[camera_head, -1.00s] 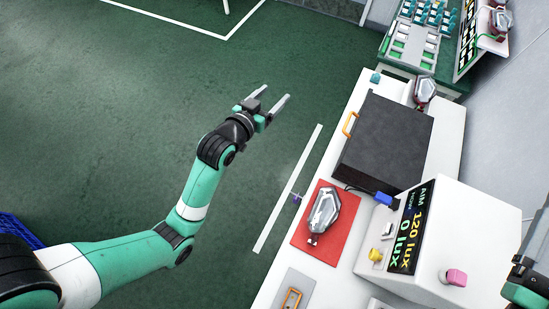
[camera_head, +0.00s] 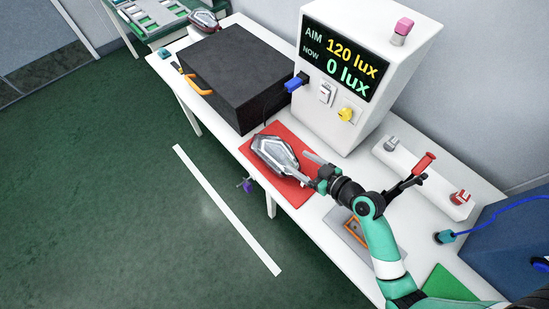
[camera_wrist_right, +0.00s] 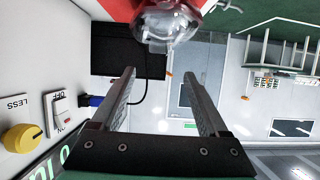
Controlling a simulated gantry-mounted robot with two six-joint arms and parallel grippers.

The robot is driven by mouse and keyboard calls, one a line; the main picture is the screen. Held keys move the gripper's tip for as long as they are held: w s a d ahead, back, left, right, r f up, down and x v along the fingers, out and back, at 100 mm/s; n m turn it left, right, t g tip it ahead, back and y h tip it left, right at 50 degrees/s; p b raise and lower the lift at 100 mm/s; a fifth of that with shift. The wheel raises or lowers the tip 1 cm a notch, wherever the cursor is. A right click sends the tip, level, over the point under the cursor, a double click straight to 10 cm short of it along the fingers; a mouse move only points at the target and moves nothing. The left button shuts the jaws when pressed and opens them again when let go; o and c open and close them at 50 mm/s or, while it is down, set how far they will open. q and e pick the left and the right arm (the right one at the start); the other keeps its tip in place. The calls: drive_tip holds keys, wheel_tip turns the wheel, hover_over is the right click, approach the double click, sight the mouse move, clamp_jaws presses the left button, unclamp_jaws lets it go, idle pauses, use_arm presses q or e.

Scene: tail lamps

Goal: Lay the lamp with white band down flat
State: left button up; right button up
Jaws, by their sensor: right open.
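A tail lamp (camera_head: 275,155) with a clear, silvery face and dark edges lies on the red mat (camera_head: 308,188) at the middle of the bench. A second, dark red lamp (camera_head: 204,21) is at the back left, beyond the black box. I cannot make out a white band on either. My right gripper (camera_head: 304,167) is open, its fingers beside the near right end of the mat lamp. In the right wrist view nothing sits between the fingertips (camera_wrist_right: 159,75); a clear lamp (camera_wrist_right: 168,25) shows past them at the top. My left gripper is out of view.
The white lux meter (camera_head: 375,60), reading 0 lux, rises behind the mat.

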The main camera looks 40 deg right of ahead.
sight(279, 148)
drive_tip(key=x, duration=0.5)
drive_tip(key=shift+r+b, duration=0.1)
drive_tip(key=shift+b, duration=0.3)
drive_tip(key=b+x, duration=0.1)
drive_tip(key=x, duration=0.4)
drive_tip(key=shift+w+d+b, duration=0.1)
drive_tip(key=shift+d+b, duration=0.05)
drive_tip(key=shift+b, duration=0.2)
clamp_jaws()
idle(0.5)
